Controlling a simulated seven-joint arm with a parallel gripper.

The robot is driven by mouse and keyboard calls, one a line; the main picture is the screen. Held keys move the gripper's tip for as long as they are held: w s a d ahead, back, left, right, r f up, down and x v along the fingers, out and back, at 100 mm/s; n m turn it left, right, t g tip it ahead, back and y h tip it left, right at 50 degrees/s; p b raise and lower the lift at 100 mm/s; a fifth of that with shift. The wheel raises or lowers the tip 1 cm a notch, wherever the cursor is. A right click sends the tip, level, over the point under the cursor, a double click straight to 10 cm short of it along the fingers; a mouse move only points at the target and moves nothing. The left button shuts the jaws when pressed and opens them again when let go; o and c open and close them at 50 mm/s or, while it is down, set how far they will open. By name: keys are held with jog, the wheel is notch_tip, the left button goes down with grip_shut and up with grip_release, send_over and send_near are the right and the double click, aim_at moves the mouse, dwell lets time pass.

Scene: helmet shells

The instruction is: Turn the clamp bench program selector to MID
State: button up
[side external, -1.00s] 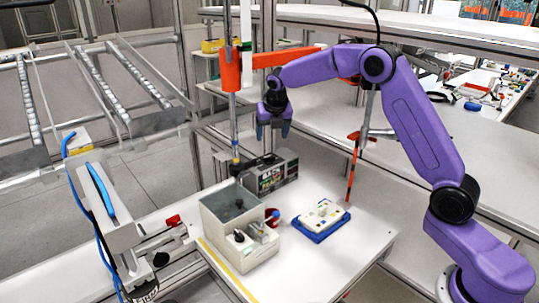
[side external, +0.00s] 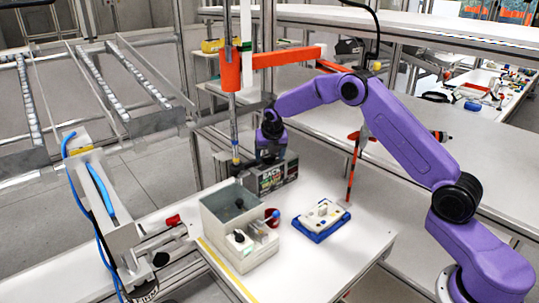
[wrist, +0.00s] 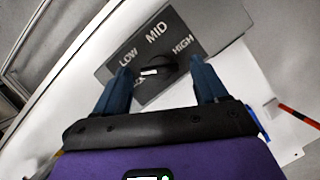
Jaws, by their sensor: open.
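The program selector is a dark grey panel (wrist: 178,38) with white labels LOW, MID and HIGH in the wrist view. A further label at its lower left is partly hidden by a finger. Its black knob (wrist: 165,65) has a white mark on the left side, not lined up with MID; I cannot tell its exact setting. My gripper (wrist: 162,82) is open, with one blue finger on each side of the knob and gaps between. In the side view the selector box (side external: 284,174) stands at the back of the bench, with my gripper (side external: 271,158) low above it.
A grey-green bin unit with knobs (side external: 228,215) stands in front of the selector, with a small red cup (side external: 272,214) beside it. A blue-and-white fixture (side external: 321,218) lies to the right.

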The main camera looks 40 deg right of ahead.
jog(key=shift+c, duration=0.3)
jog(key=c, duration=1)
jog(key=shift+m, duration=0.4)
jog(key=m, duration=0.2)
jog(key=m+g+h, duration=0.1)
jog(key=m, duration=0.2)
jog(key=shift+w+a+m+g+h, duration=0.25)
jog(key=shift+m+g+h, duration=0.05)
jog(key=shift+g+h, duration=0.1)
jog(key=m+g, duration=0.1)
jog(key=m, duration=0.1)
jog(key=m+g, duration=0.1)
jog(key=m, duration=0.2)
jog(key=shift+w+m, duration=0.2)
jog(key=shift+m, duration=0.1)
jog(key=shift+m+g, duration=0.3)
jog(key=shift+m, duration=0.1)
